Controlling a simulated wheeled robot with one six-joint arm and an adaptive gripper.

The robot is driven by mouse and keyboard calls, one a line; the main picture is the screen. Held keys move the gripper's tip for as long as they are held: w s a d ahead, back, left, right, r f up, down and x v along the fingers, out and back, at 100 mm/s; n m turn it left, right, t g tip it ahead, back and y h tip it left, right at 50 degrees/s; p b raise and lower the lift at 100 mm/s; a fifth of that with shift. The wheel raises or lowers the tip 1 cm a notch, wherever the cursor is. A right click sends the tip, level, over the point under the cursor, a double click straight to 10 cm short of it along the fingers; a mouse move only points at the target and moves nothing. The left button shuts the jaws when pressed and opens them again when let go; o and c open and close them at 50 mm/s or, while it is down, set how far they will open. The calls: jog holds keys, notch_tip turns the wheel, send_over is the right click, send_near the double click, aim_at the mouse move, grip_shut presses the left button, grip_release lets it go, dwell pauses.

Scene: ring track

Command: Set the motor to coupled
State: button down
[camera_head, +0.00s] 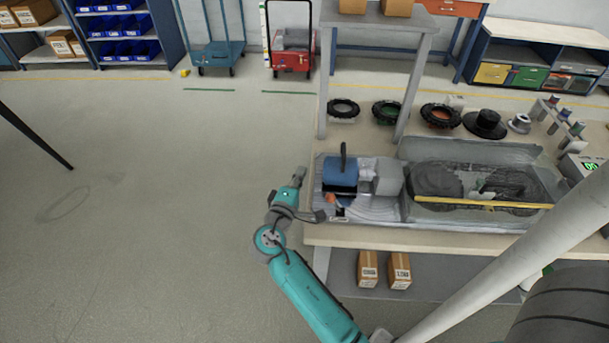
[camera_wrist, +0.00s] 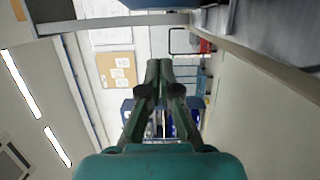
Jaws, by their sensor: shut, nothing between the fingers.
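The motor (camera_head: 341,178) is a blue block with a dark upright lever (camera_head: 343,155) on top. It sits on a grey bed at the left end of the workbench, beside a grey housing (camera_head: 388,177). I cannot tell whether it is coupled. My gripper (camera_head: 299,173) is just left of the bench's left edge, apart from the motor. In the wrist view my gripper (camera_wrist: 159,66) is shut and empty, its fingertips together.
Right of the motor lies a dark track (camera_head: 470,183) in a grey tray, with a yellow bar (camera_head: 480,203) across its front. Several ring-shaped parts (camera_head: 388,111) stand behind. A grey post (camera_head: 413,85) rises behind the motor. The floor (camera_head: 150,200) left of the bench is clear.

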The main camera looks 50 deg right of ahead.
jog(key=v, duration=0.8)
jog(key=shift+s+a, duration=0.2)
jog(key=shift+a, duration=0.15)
